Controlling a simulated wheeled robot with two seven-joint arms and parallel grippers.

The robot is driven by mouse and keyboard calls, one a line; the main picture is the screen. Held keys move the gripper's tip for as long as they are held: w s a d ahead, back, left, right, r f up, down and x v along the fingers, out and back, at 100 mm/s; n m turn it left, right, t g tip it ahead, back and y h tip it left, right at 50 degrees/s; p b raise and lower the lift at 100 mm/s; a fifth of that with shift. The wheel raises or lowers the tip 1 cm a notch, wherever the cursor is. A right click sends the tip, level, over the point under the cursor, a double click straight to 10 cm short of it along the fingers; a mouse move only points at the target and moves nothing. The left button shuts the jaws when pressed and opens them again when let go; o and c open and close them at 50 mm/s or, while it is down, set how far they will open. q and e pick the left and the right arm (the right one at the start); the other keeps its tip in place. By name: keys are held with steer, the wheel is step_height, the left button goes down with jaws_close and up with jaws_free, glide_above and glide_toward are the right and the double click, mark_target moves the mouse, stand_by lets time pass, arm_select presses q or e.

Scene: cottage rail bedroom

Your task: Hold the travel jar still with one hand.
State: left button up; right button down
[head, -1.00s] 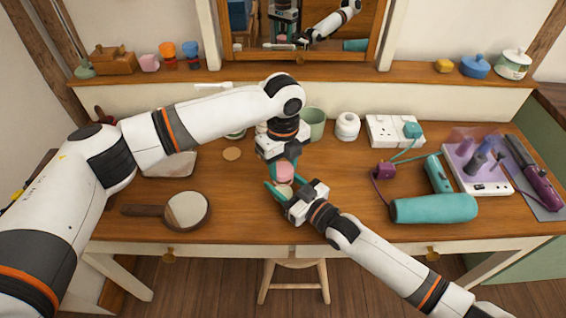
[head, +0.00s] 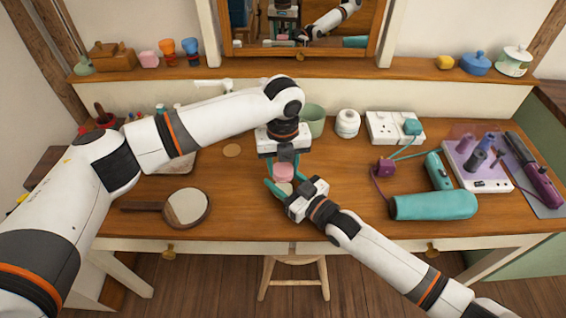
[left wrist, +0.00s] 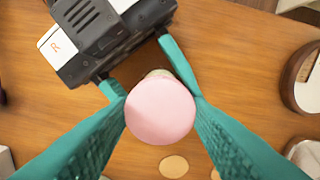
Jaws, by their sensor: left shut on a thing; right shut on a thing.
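The travel jar (head: 285,187) has a round pink lid (head: 284,171) and a pale body, and stands upright near the table's front middle. My left gripper (head: 283,166) comes from above and is shut on the pink lid. In the left wrist view, its teal fingers flank the lid (left wrist: 160,110), which hides most of the body. My right gripper (head: 282,187) comes from the front right and is shut on the jar body below the lid. Its dark housing marked R (left wrist: 105,35) also shows in the left wrist view.
A hand mirror (head: 187,207) lies to the left. A green cup (head: 314,121) and white jar (head: 347,123) stand behind. The front strip of table is mostly bare.

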arm_select(q)
steer(key=m, duration=0.6)
steer(key=shift+m, duration=0.3)
steer(key=m, duration=0.4)
steer(key=shift+m, duration=0.3)
steer(key=o, duration=1)
steer(key=shift+c, duration=0.2)
steer(key=shift+r, duration=0.15)
steer(key=shift+r, duration=2.15)
steer(key=shift+c, duration=0.4)
